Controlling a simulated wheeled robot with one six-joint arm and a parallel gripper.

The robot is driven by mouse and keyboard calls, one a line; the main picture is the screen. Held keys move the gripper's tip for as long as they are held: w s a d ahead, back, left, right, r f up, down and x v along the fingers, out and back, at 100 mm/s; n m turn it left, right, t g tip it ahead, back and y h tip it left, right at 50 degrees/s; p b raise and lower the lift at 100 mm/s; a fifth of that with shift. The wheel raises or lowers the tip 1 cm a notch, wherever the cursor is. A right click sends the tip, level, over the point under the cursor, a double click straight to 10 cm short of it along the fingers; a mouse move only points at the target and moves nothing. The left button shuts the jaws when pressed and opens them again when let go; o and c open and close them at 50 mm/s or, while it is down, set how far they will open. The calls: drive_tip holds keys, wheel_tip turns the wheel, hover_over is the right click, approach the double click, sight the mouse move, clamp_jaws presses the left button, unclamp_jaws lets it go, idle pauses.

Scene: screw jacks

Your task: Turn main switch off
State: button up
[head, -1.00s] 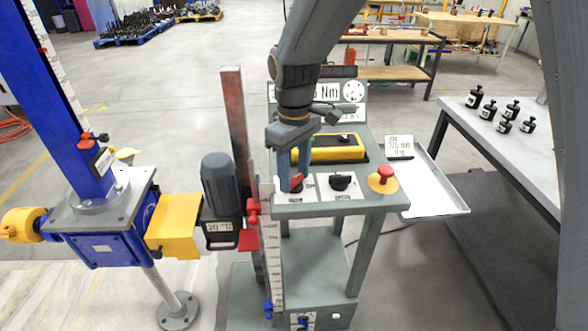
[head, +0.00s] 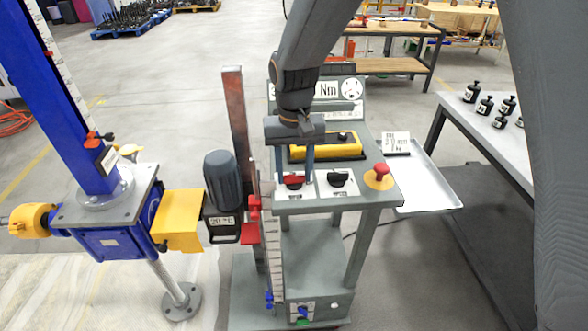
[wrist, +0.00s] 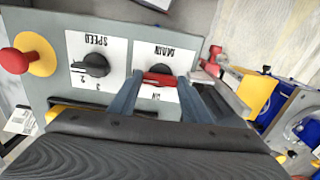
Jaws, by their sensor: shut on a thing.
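The main switch (head: 293,181) is a red knob on a white plate at the front left of the grey console. It also shows in the wrist view (wrist: 158,79), where its plate reads MAIN upside down, with ON partly visible. The red handle lies crosswise there and level in the head view. My gripper (head: 307,176) points down at the switch. In the wrist view my gripper (wrist: 158,84) is shut on the red handle, one finger at each end. In the head view the fingers overlap and partly cover the knob.
The black speed knob (head: 338,179) and the red emergency button (head: 380,171) on its yellow base sit right of the switch. A yellow-framed box (head: 328,148) lies behind. A grey motor (head: 221,180) and upright post (head: 238,130) stand close on the left.

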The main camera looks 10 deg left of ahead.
idle(0.4)
drive_tip(key=o, duration=1)
drive_tip(key=shift+o, duration=0.2)
